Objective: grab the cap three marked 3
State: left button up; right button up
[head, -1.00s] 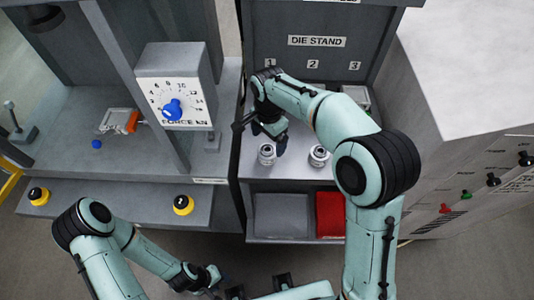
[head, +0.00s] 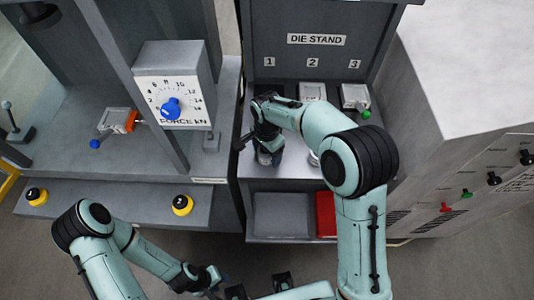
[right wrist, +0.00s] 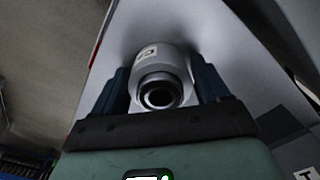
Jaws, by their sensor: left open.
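A silver cylindrical cap (head: 264,159) stands on the front of the grey stand under my right gripper (head: 266,146). In the right wrist view the cap (right wrist: 162,72) sits between the two blue fingers of my right gripper (right wrist: 165,88), its round opening facing the camera. It has a small pale label with a dark mark that I cannot read surely. Whether the fingers press on it I cannot tell. A second silver cylinder (head: 313,158) stands to the right, mostly hidden by my right arm. My left gripper (head: 221,282) is open, low at the bottom edge, away from the caps.
The die stand (head: 317,40) has places marked 1, 2 and 3, with small grey blocks at 2 (head: 312,91) and 3 (head: 355,96). Below the shelf are a grey bin (head: 282,215) and a red bin (head: 325,214). A press (head: 172,87) stands left, a grey cabinet (head: 460,80) right.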

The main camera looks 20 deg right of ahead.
jog(key=c, duration=0.9)
jog(key=shift+o, duration=0.2)
jog(key=shift+r, duration=0.15)
